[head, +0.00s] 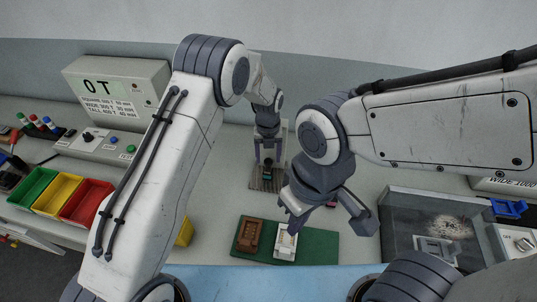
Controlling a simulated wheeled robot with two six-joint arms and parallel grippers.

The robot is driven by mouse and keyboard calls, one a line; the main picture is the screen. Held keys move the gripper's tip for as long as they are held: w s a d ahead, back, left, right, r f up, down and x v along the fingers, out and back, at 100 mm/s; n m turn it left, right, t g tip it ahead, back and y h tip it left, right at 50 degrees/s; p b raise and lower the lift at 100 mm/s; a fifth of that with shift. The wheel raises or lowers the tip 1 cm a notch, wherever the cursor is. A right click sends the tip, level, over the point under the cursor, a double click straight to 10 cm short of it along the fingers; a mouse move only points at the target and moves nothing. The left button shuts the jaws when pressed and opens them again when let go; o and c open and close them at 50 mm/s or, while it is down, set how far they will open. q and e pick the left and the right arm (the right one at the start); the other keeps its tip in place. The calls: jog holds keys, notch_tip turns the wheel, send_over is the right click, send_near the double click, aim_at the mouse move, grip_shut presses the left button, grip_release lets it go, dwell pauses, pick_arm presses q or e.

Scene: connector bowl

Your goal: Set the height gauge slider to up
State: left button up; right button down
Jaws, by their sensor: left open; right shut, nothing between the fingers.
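The height gauge (266,184) stands at the back middle of the bench, with a dark ribbed base and a pale upright. A small dark part with a teal patch (267,172) shows low on it. I cannot tell which part is the slider or its exact height. My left gripper (268,154) is open, pointing down over the gauge and hiding much of its upright. I cannot tell whether it touches the gauge.
The green mat (318,246) bears a brown block (249,234) and a white block (285,243). Green, yellow and red bins (88,203) and a labelled grey box (118,92) are at the left.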

pick_arm(q)
jog(key=shift+f, duration=0.3)
grip_shut()
dwell(1.3)
